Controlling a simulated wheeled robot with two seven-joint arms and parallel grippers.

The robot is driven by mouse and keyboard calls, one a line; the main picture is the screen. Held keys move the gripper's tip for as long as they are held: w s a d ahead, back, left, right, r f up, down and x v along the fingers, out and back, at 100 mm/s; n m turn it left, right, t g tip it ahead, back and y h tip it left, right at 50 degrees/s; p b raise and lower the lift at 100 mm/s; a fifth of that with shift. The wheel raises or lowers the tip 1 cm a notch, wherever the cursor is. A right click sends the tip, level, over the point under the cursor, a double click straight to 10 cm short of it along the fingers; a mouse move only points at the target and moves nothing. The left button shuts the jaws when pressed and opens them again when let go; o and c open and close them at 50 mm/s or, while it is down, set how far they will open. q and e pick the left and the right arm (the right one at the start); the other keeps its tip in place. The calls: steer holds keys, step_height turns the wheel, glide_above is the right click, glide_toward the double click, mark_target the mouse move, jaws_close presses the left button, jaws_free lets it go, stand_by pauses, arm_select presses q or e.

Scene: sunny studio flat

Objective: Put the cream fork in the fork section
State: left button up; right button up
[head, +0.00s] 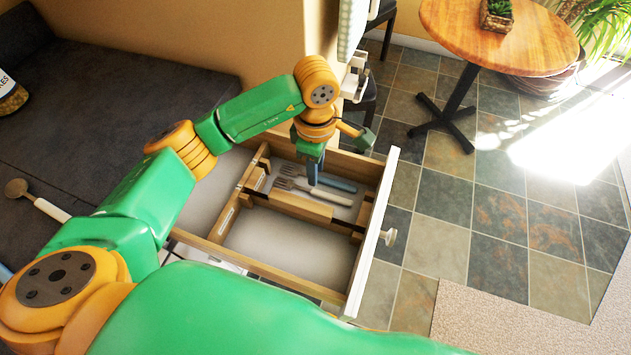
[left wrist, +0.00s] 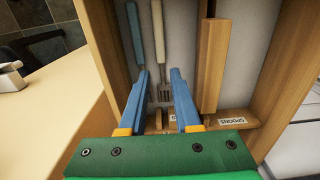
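The cream fork (head: 325,195) lies flat in the back compartment of the open drawer (head: 219,229), beside a blue-handled fork (head: 337,184). In the left wrist view the cream fork (left wrist: 159,32) has its tines between my finger pads as seen from above, with the blue-handled fork (left wrist: 135,32) to its left. My left gripper (head: 315,174) is over this compartment, pointing down. Its two blue fingers (left wrist: 161,74) are apart and hold nothing. No label for this compartment is readable; the one beside it carries a "SPOONS" label (left wrist: 232,121). My right gripper is not in view.
Wooden dividers (head: 290,205) split the drawer; the front compartment looks empty. A spoon with a pale handle (head: 50,209) and a jar (head: 11,95) are on the dark counter (head: 110,115) at left. A round table (head: 500,45) stands beyond on the tiled floor.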

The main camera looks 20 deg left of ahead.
arm_select(q)
step_height(320, 180, up, 5)
steer(key=shift+r, duration=0.15)
